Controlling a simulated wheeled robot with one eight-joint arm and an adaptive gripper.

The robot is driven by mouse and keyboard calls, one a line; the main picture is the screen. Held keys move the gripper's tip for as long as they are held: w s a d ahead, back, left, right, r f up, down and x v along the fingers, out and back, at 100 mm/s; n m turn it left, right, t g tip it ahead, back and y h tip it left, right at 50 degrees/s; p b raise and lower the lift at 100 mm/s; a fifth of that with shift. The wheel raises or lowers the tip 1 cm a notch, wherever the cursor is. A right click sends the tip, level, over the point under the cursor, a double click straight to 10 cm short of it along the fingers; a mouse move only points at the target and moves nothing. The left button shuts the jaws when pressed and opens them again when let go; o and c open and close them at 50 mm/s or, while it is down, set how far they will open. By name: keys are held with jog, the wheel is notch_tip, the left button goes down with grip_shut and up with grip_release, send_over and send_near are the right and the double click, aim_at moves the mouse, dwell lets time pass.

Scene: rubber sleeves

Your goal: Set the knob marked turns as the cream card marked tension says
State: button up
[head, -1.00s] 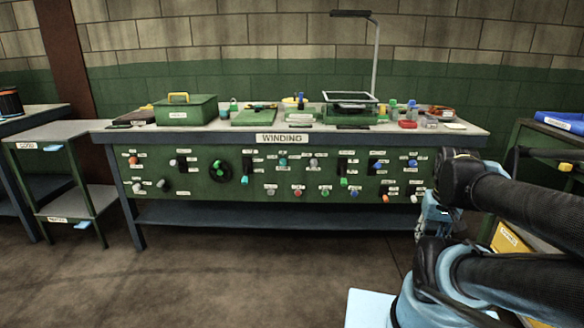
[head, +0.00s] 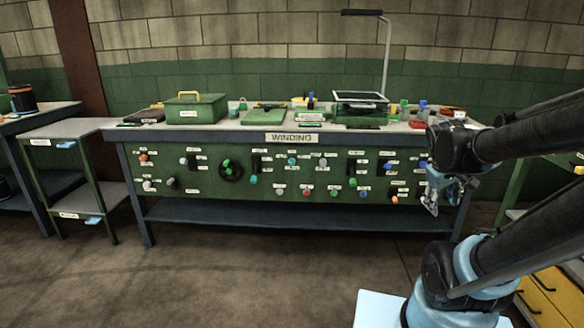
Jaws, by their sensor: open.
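A green front panel (head: 215,185) under the bench marked WINDING carries several small knobs in different colours, each with white labels. The labels are too small to read, so I cannot tell which knob is marked turns. I cannot make out a cream card marked tension. My gripper (head: 430,208) hangs at the right end of the panel, pointing down, in front of the bench. It is open and holds nothing that I can see. My arm hides part of the panel's right end.
The bench top (head: 225,129) holds a green box with a yellow handle (head: 195,107), a framed screen (head: 361,99) and several small items. A grey shelf unit (head: 75,130) stands at the left. Yellow drawers (head: 548,295) are at the lower right. The floor in front is clear.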

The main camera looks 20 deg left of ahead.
jog(key=w+a+r+n+t, duration=0.1)
jog(key=w+a+n+t, duration=0.1)
jog(key=w+a+n, duration=0.45)
jog(key=w+a+r+n+t+h, duration=0.1)
jog(key=w+a+t, duration=0.15)
jog(key=w, duration=0.65)
jog(key=w+a+r+n+t, duration=0.1)
jog(key=w+a+n, duration=0.35)
jog(key=w, duration=0.35)
jog(key=n+t+y, duration=0.8)
jog(key=n, duration=1.2)
send_near(292, 163)
jog(key=x, duration=0.9)
jog(key=shift+w+a+f, duration=0.1)
jog(key=shift+f, duration=0.05)
jog(key=shift+c, duration=0.6)
jog(key=c, duration=1)
